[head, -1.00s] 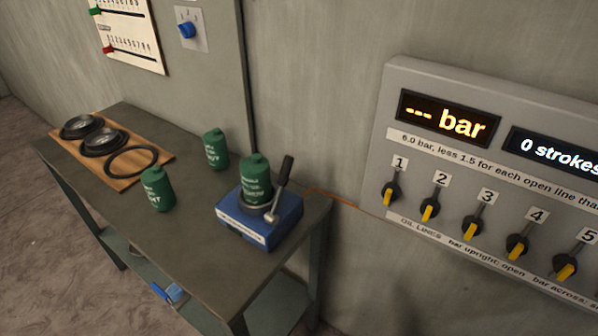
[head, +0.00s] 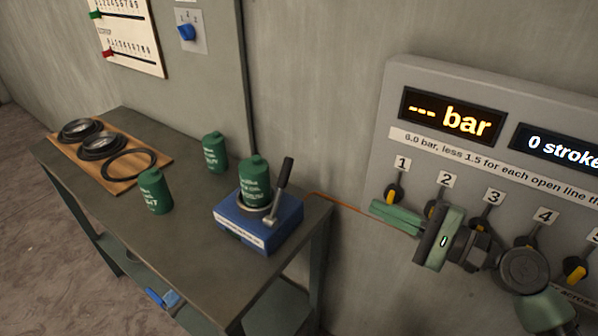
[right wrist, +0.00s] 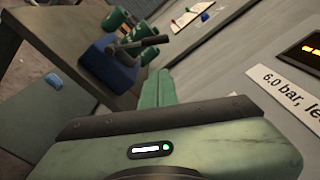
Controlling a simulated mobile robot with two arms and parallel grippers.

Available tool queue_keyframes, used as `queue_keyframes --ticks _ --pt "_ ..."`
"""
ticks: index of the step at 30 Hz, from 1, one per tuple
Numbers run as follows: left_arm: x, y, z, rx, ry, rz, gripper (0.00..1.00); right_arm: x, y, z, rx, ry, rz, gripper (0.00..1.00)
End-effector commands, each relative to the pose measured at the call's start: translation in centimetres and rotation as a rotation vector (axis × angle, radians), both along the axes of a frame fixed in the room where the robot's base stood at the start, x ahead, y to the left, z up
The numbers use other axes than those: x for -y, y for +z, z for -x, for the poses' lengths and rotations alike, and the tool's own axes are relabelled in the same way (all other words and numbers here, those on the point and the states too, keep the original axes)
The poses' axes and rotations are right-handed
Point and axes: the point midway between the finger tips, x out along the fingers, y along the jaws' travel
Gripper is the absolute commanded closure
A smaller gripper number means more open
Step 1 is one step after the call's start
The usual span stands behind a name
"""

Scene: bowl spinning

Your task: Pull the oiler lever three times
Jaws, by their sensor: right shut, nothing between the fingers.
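The oiler (head: 258,222) is a blue box on the right end of the table, with a green bottle (head: 254,182) standing in it. Its lever (head: 283,181) has a black grip and leans up to the right. The lever also shows in the right wrist view (right wrist: 143,43). My right gripper (head: 378,208) is shut and empty, in front of the wall panel, to the right of the oiler and apart from it. It points left towards the oiler. The display (head: 558,146) reads 0 strokes; the other display (head: 453,115) reads "--- bar". My left gripper is not in view.
Two loose green bottles (head: 155,191) (head: 214,152) stand on the table (head: 190,230). A wooden board (head: 65,152) with black rings lies at its left end. The panel's numbered valves (head: 394,193) sit behind my right arm. A thin orange line (head: 345,203) runs from oiler to panel.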

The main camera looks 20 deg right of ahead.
Motion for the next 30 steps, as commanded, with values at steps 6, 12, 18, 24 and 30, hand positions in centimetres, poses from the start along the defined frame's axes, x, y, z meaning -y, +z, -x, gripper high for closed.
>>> queue_keyframes --ticks 6,12,18,24,30 --pt "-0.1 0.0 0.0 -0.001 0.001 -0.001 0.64 0.0 0.0 -0.1 0.001 -0.001 0.002 1.0" --pt "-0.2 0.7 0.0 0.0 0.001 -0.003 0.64 -0.7 0.1 -1.2 0.001 -0.001 0.001 1.0" --pt "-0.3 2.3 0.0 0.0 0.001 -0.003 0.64 -2.8 0.3 -4.3 0.004 -0.001 0.002 1.0" --pt "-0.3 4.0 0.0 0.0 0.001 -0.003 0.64 -5.2 0.2 -7.9 0.005 -0.002 0.001 1.0" --pt "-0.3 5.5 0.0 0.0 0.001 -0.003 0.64 -7.7 -0.1 -11.6 0.003 -0.003 -0.001 1.0"
